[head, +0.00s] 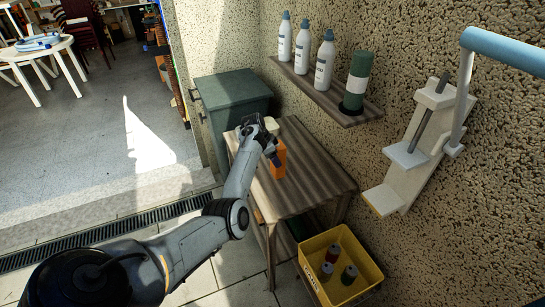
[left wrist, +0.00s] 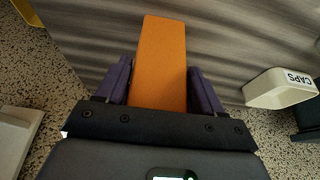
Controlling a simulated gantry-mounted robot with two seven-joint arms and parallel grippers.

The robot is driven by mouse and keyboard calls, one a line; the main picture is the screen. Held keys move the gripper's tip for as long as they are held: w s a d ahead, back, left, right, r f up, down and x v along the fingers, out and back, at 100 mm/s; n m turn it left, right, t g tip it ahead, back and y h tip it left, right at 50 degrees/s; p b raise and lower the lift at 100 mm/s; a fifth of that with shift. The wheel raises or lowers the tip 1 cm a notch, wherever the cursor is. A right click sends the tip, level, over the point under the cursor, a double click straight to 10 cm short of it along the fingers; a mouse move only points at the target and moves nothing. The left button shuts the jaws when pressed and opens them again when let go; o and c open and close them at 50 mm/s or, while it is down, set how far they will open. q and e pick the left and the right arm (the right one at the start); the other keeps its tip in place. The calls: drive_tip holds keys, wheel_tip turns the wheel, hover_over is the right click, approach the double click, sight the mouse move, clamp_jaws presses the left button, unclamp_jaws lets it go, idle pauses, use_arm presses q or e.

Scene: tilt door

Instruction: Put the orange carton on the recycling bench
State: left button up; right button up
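The orange carton (head: 279,160) is at the wooden bench (head: 304,190), near its back left part. In the head view its lower end appears at the bench top; I cannot tell whether it rests there or is just above. My left gripper (head: 268,150) is at the carton. In the left wrist view the carton (left wrist: 160,65) lies between the two purple fingers (left wrist: 160,85), which sit close against its sides, so the gripper looks shut on it. The gripper hides part of the carton in the head view. My right gripper is not in view.
A pale box marked CAPS (left wrist: 280,88) stands on the bench beside the carton. A green bin (head: 232,90) is behind the bench. A yellow crate (head: 318,246) with several cans is in front. A shelf (head: 318,92) with bottles and a white wall bracket (head: 415,150) are right.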

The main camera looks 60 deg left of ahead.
use_arm(q)
drive_tip(key=o, duration=0.4)
drive_tip(key=shift+o, duration=0.2)
drive_tip(key=shift+r, duration=0.1)
drive_tip(key=p+v, duration=0.2)
drive_tip(key=v, duration=1)
drive_tip(key=s+d+f+g+y, duration=0.1)
drive_tip(key=s+d+f, duration=0.25)
drive_tip(key=d, duration=0.35)
drive_tip(key=s+d+f+y, duration=0.2)
drive_tip(key=d+f, duration=0.3)
drive_tip(key=d, duration=0.3)
drive_tip(key=s+d+f+g+y, duration=0.1)
drive_tip(key=s+d+f, duration=0.1)
drive_tip(key=d+f, duration=0.35)
drive_tip(key=s+d+h, duration=0.1)
drive_tip(key=s+d, duration=0.4)
drive_tip(key=d, duration=0.3)
drive_tip(key=s+d+h, duration=0.1)
drive_tip(key=s+d, duration=0.4)
drive_tip(key=d, duration=0.4)
drive_tip(key=s+d+t+h, duration=0.1)
drive_tip(key=s+d, duration=0.4)
drive_tip(key=d, duration=0.3)
drive_tip(key=shift+s+d+r+m+h, duration=0.25)
drive_tip(key=shift+s+r+m+h, duration=0.05)
drive_tip(key=shift+s+r+h, duration=0.1)
